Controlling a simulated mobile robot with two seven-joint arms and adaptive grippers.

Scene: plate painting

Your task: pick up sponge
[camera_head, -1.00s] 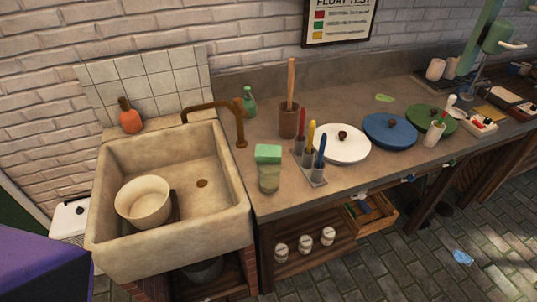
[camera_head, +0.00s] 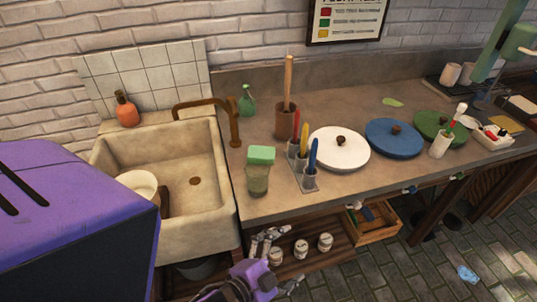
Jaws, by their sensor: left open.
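The green sponge (camera_head: 261,155) sits at the left end of the counter, just right of the sink. It appears to rest on top of a greenish translucent cup (camera_head: 257,181). My left gripper (camera_head: 279,261) is open and empty at the bottom of the picture. It is in front of the lower shelf, below the counter top and well below the sponge. My right gripper is not in view.
The stone sink (camera_head: 196,233) with a bowl (camera_head: 139,183) is at left. A tool holder (camera_head: 304,182) with upright handled tools stands just right of the cup. White (camera_head: 338,150) and blue (camera_head: 392,139) lids lie farther right. Jars stand on the shelf below.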

